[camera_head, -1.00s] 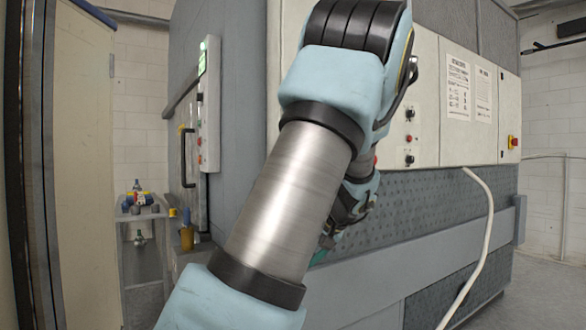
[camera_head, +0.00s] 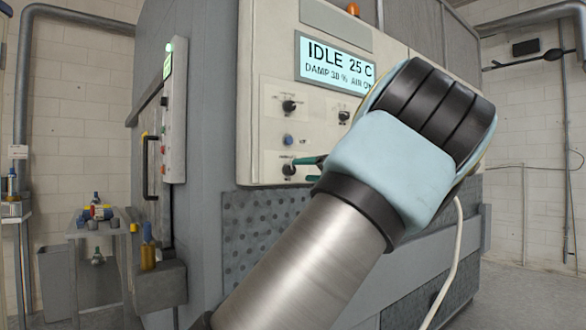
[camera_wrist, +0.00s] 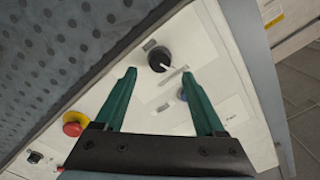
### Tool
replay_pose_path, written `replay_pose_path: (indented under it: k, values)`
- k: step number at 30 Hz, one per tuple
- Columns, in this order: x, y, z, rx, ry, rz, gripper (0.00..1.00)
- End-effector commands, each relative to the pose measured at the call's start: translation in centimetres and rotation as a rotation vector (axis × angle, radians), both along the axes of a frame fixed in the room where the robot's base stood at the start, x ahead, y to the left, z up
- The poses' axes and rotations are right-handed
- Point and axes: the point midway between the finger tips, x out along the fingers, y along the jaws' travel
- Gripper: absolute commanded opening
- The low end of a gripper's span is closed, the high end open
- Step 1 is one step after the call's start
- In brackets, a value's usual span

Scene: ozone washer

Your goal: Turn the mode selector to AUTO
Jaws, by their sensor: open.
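A black round knob (camera_wrist: 160,59) with a white pointer line is on the pale control panel in the wrist view. Its pointer aims to the lower right there. It appears to be the lower left knob (camera_head: 288,170) in the head view. Its label is too small to read, so I cannot confirm it is the mode selector. My gripper (camera_wrist: 159,73) is open, with its green fingertips on either side of the knob's near edge. I cannot tell whether they touch it. In the head view, my gripper (camera_head: 300,162) is at the knob, partly hidden by my arm.
The lit display (camera_head: 335,61) reads IDLE 25 C. A blue button (camera_head: 289,140) and two upper knobs (camera_head: 289,106) share the panel. A red stop button (camera_wrist: 76,123) is left of my fingers. A small table (camera_head: 82,229) with bottles stands at the left.

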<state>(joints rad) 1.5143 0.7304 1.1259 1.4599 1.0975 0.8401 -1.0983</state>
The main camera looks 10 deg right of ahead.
Motion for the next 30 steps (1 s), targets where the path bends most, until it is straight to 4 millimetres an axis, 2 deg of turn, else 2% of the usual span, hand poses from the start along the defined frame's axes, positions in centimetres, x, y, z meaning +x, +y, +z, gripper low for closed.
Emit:
replay_pose_path:
  k: [3, 9, 21, 30]
  values:
    - [2.0, 1.1, 0.3, 0.0, -0.001, 0.002, 0.72]
    - [4.2, 2.1, 0.2, 0.001, 0.0, 0.001, 0.72]
    - [4.8, 2.4, -0.1, -0.001, 0.001, -0.001, 0.72]
    - [4.8, 2.4, 0.0, -0.001, 0.001, 0.0, 0.39]
